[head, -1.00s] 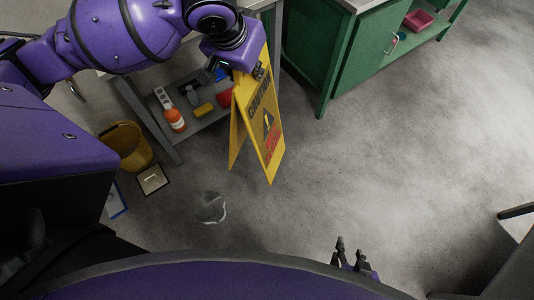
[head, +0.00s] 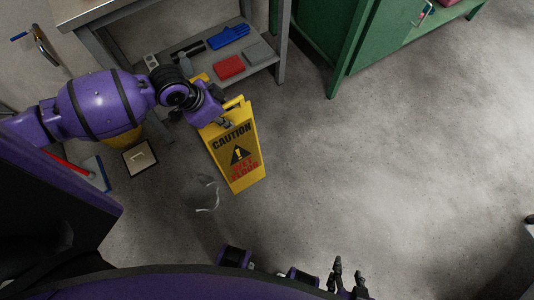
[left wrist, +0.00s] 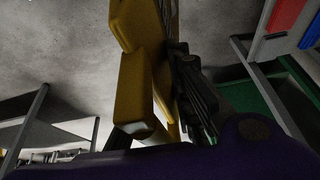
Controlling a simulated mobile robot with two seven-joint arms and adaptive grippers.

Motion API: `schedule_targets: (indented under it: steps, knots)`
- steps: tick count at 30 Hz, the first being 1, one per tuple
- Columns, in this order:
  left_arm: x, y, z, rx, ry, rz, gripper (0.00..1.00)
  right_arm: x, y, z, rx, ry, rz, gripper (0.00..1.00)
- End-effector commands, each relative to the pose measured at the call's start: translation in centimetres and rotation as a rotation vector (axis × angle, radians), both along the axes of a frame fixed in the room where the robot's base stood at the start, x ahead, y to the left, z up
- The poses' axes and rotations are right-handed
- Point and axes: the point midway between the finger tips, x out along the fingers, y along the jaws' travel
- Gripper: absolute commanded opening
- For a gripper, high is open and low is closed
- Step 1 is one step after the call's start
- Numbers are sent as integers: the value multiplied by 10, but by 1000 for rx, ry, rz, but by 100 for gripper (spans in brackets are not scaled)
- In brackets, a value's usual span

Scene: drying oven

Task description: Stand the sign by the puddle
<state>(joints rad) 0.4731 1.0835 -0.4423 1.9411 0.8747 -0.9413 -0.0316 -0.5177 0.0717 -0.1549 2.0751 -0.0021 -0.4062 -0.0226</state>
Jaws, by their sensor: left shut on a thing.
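The yellow caution sign (head: 237,160) hangs from my left gripper (head: 224,120), which is shut on its top edge. Its printed face shows in the head view, and its two panels look slightly spread. In the left wrist view the yellow sign (left wrist: 135,90) is close up between the fingers. The puddle (head: 203,193) is a small, dark, glossy patch on the floor, just left of the sign's lower end. I cannot tell whether the sign's foot touches the floor. My right gripper (head: 347,280) is at the bottom of the head view, empty, its fingers apart.
A grey shelf unit at the top left bears a blue item (head: 229,36), a red box (head: 229,67) and other supplies. A green cabinet (head: 372,35) stands at the top right. A tan square item (head: 139,157) lies left of the puddle. The floor right of the sign is clear.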

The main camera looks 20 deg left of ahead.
Motion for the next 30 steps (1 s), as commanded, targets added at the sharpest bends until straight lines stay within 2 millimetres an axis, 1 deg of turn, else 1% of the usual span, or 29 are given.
schedule_targets:
  steps: [2,5,17,18,24,27,30]
  knots:
    - [5,-2,-4,-3,-6,-7,0,0,0,-2,0,-1,0,40]
    - [15,-11,-9,-6,-8,-9,0,-1,1,-3,1,2,1,40]
    - [73,-58,-42,-5,-6,-9,0,-9,2,-15,3,22,1,40]
    - [76,-61,-50,-3,-2,-8,0,-10,2,-16,3,24,1,40]
    - [95,-77,-80,-3,-2,-8,0,-10,3,-22,5,25,0,40]
    - [102,-81,-89,-3,-4,-8,0,-9,3,-23,7,24,-1,40]
    - [105,-83,-94,-3,-4,-7,0,-9,3,-23,7,22,-2,40]
